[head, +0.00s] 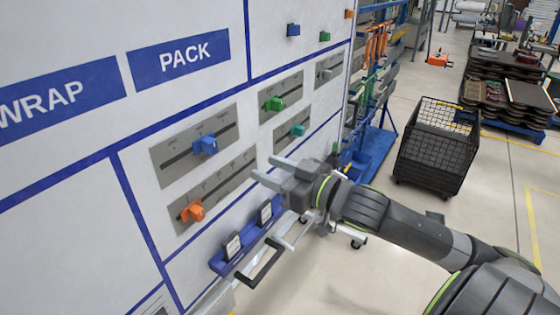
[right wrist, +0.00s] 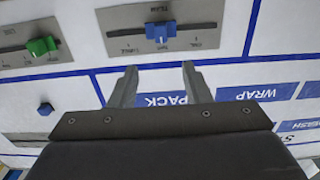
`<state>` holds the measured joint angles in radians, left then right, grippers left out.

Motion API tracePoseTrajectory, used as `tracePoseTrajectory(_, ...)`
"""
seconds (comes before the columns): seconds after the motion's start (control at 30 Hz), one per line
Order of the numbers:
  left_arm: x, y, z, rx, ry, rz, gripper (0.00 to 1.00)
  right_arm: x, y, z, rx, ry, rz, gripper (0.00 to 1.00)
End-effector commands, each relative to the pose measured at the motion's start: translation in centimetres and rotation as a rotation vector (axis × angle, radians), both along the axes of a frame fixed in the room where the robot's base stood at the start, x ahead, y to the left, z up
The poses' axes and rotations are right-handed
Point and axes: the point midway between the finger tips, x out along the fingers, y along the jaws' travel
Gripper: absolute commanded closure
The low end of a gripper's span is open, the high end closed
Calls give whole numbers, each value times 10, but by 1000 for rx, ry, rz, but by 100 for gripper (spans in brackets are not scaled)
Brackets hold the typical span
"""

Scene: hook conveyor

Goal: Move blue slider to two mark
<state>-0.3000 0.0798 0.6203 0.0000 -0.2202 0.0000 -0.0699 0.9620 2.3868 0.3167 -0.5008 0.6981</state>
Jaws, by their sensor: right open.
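The blue slider (head: 205,144) is a blue knob on the slot of a grey plate (head: 166,151) below the PACK sign. It also shows in the right wrist view (right wrist: 160,31), near the middle of its slot. The small labels by the slot are too blurred to read surely in either view. My right gripper (head: 271,169) is open and empty, lower right of the blue slider in the head view and apart from it. Its two fingers (right wrist: 158,82) also show in the right wrist view. My left gripper is out of view.
An orange slider (head: 193,211) sits on the plate below, and green (head: 274,104) and teal (head: 298,130) sliders are to the right. A blue ledge (head: 222,262) with small holders juts from the panel. A black mesh cart (head: 438,145) stands right on open floor.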

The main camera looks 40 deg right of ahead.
Motion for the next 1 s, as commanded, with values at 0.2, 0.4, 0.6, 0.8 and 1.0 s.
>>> tracePoseTrajectory(0.2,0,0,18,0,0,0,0,-14,-5,2,-2,2,2,56)
tracePoseTrajectory(0.4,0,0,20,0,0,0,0,-18,-5,0,-3,1,4,56)
tracePoseTrajectory(0.6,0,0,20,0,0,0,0,-18,-5,0,-2,0,5,56)
tracePoseTrajectory(0.8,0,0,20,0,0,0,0,-18,-5,0,-2,0,4,56)
tracePoseTrajectory(1.0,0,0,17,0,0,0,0,-14,-11,-8,-2,8,-12,56)
